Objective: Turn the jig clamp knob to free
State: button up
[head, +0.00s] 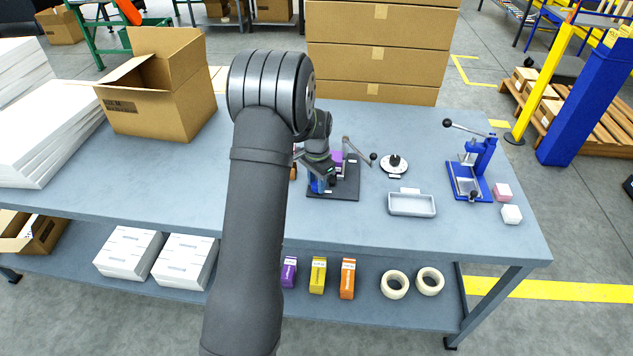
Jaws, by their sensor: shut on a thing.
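The jig (345,190) stands on the bench with a dark base plate, a blue part at its left and a purple piece at its back. A metal lever with a black ball end (373,156) rises at its right. My gripper (326,181) is low over the left-middle of the jig, shut on what appears to be the clamp knob. The knob itself is hidden by my gripper and too small to make out. My arm hides the bench left of the jig.
An open carton (160,105) stands at the left. The bench front is clear.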

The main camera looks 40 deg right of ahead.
jog(key=n, duration=0.4)
jog(key=shift+n, duration=0.3)
jog(key=n, duration=0.9)
jog(key=shift+d+n, duration=0.1)
jog(key=shift+n, duration=1.8)
jog(key=shift+w, duration=0.1)
jog(key=o, duration=1)
jog(key=shift+c, duration=0.2)
notch_tip(320, 180, up, 18)
jog(key=shift+f, duration=0.25)
jog(key=shift+f, duration=0.1)
